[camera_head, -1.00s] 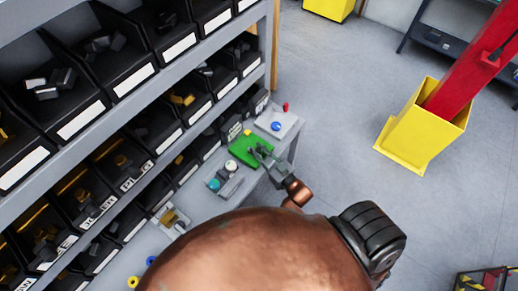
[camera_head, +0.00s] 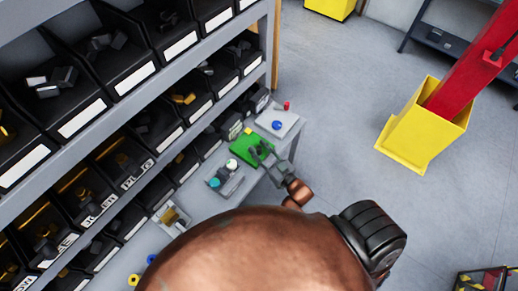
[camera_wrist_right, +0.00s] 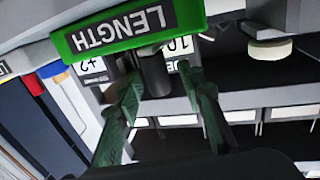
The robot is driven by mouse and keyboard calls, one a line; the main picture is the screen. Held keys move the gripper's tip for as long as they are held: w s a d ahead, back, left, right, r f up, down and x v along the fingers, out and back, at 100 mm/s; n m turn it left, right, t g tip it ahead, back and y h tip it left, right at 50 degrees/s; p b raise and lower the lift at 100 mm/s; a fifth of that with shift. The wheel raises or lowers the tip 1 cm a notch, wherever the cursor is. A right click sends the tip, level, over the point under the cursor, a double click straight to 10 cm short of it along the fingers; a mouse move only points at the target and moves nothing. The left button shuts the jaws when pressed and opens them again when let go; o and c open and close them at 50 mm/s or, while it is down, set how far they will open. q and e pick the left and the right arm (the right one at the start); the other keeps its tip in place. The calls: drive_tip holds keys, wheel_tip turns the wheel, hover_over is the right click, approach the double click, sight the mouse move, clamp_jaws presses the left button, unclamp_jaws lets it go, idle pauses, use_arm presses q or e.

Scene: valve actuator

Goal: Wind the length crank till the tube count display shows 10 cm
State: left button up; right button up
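The green length unit (camera_head: 243,151) sits on the grey bench in the head view. Its green block marked LENGTH (camera_wrist_right: 128,27) fills the upper left of the right wrist view. A dark, upright post-like part (camera_wrist_right: 155,75), apparently the crank's handle, shows just below that block. My right gripper (camera_wrist_right: 160,85) has its two green fingers spread on either side of this part, with a visible gap on the right. In the head view my right gripper (camera_head: 262,153) is at the green unit. A white panel reading about "10" (camera_wrist_right: 180,45) is partly hidden. My left gripper is out of view.
A grey plate with a blue knob and red part (camera_head: 278,122) lies beyond the green unit. A grey fixture with teal and white knobs (camera_head: 224,178) is nearer. Shelves of black bins (camera_head: 120,160) rise along the left. Open floor lies to the right.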

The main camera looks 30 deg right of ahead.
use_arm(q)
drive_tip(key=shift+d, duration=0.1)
use_arm(e)
drive_tip(key=s+d, duration=0.2)
drive_tip(key=s, duration=0.9)
drive_tip(key=shift+s, duration=0.4)
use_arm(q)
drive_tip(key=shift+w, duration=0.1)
use_arm(e)
drive_tip(key=s+d+f+g+h+b, duration=0.1)
drive_tip(key=s+f+g, duration=0.2)
drive_tip(key=f, duration=0.9)
drive_tip(key=s+d+f+g+b, duration=0.1)
drive_tip(key=s+f+g, duration=0.1)
drive_tip(key=f, duration=0.9)
drive_tip(key=s+d+f+g+h+b, duration=0.1)
drive_tip(key=s+f+g, duration=0.2)
drive_tip(key=f, duration=0.9)
use_arm(q)
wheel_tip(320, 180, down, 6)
drive_tip(key=b, duration=0.3)
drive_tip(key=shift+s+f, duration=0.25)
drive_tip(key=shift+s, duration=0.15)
use_arm(e)
drive_tip(key=s+f+g+h, duration=0.1)
drive_tip(key=s+f+g, duration=0.7)
drive_tip(key=s+f, duration=1.5)
drive_tip(key=s+a, duration=0.1)
drive_tip(key=s, duration=0.2)
drive_tip(key=shift+g, duration=0.4)
